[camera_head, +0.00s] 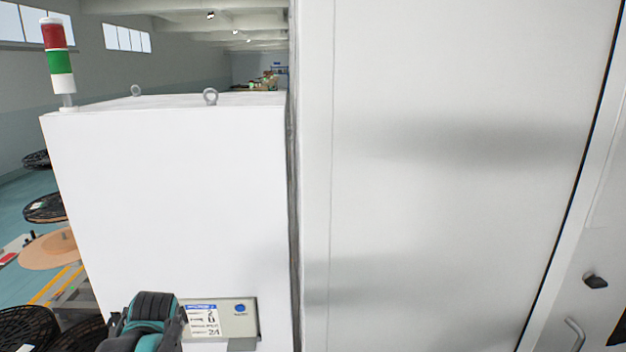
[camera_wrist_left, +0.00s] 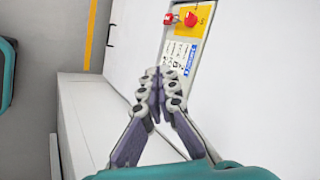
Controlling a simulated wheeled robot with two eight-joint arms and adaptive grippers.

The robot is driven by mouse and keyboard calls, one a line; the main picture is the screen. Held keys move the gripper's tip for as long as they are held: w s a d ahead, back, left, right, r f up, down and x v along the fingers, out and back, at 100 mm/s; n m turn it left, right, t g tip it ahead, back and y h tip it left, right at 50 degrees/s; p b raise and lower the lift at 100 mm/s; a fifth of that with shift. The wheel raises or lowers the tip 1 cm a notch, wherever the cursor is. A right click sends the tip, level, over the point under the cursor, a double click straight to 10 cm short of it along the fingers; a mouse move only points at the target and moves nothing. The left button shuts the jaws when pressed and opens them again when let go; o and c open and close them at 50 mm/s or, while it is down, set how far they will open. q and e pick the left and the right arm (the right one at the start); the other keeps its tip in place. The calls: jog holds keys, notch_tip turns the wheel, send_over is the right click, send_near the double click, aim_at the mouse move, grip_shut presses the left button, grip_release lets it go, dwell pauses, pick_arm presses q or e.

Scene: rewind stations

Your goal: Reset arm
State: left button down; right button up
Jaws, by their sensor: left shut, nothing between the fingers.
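My left gripper (camera_wrist_left: 158,88) shows in the left wrist view with its two grey jointed fingers together at the tips, and nothing is between them. Its tips appear in front of a small control panel (camera_wrist_left: 184,46) with a printed label, a yellow plate and red knobs; I cannot tell how far apart they are. In the head view, a teal and black part of my left arm shows at the bottom left, beside a panel (camera_head: 238,318) with a label and a blue button. My right gripper is in neither view.
A large white cabinet (camera_head: 170,180) with a red and green signal lamp (camera_head: 58,62) stands at the left. A tall white panel (camera_head: 430,170) fills the right. Black reels (camera_head: 45,208) and a brown disc (camera_head: 48,250) lie at the far left. A yellow line (camera_wrist_left: 90,35) marks the floor.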

pick_arm(q)
jog(key=s+d+f+n+h, duration=0.1)
jog(key=s+d+f+n, duration=0.1)
jog(key=s+d, duration=0.3)
jog(key=s+d+f+n+h, duration=0.1)
jog(key=s+d+f+n, duration=0.2)
jog(key=s+d, duration=0.3)
jog(key=s+d+f+n+h+b, duration=0.1)
jog(key=s+d+f+n+h, duration=0.1)
jog(key=s+d+n, duration=0.3)
jog(key=shift+s+d+f+t, duration=0.45)
jog(key=shift+d+f, duration=0.25)
jog(key=shift+d, duration=0.3)
jog(key=shift+s, duration=0.1)
